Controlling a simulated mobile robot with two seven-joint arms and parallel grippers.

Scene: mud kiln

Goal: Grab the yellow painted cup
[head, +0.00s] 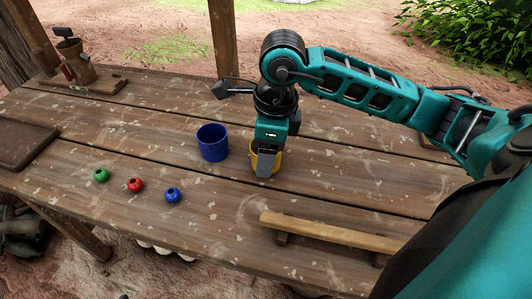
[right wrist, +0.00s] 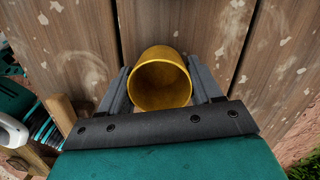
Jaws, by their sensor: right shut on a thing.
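The yellow painted cup (head: 278,160) stands on the wooden table, partly hidden behind my right gripper (head: 266,165) in the head view. In the right wrist view the yellow cup (right wrist: 160,80) shows its open, empty inside between the two grey fingers of my right gripper (right wrist: 160,92). The fingers are on opposite sides of the cup and are shut on it. I cannot tell whether the cup touches the table. My left gripper is not in view.
A blue cup (head: 212,143) stands just left of the yellow cup. Green (head: 101,175), red (head: 135,185) and blue (head: 173,195) balls lie at the front left. A wooden bar (head: 330,232) lies in front. A tray with pots (head: 100,86) sits at the back left.

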